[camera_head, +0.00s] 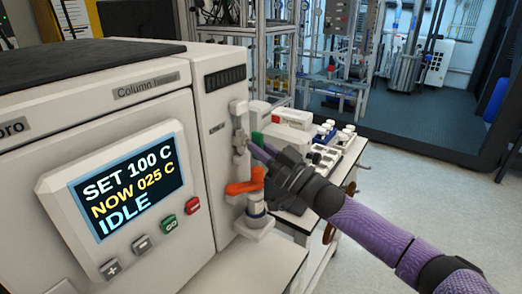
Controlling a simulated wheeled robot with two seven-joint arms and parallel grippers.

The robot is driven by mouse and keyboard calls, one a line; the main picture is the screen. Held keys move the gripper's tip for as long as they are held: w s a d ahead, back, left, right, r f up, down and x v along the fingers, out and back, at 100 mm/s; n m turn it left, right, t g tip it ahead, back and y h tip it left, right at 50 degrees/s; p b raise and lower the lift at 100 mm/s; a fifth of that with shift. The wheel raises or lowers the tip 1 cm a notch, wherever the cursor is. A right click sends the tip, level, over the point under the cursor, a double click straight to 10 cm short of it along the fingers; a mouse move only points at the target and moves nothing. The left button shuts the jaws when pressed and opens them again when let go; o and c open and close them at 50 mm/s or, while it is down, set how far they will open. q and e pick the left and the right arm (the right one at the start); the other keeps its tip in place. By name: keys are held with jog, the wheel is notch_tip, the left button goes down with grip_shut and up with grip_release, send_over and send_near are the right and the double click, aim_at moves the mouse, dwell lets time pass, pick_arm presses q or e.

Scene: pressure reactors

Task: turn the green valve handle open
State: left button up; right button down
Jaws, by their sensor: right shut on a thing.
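The green valve handle (257,138) shows as a small green patch on the upper fitting at the front right of the white machine. The rest of it is hidden behind my right gripper (257,150). My right gripper comes in from the lower right and is shut on the green valve handle at the fitting. How far the handle is turned cannot be told. My left gripper is not in view.
An orange valve handle (245,186) sits just below my right gripper. The white machine (150,240) has a screen (128,185) reading SET 100 C, NOW 025 C, IDLE. Behind, a bench holds white-capped bottles (328,127). Open floor (425,175) lies right.

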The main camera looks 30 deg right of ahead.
dwell(0.3)
jog(key=c, duration=0.6)
grip_release()
jog(key=p+v, duration=0.1)
jog(key=v, duration=0.9)
jog(key=shift+f, duration=0.1)
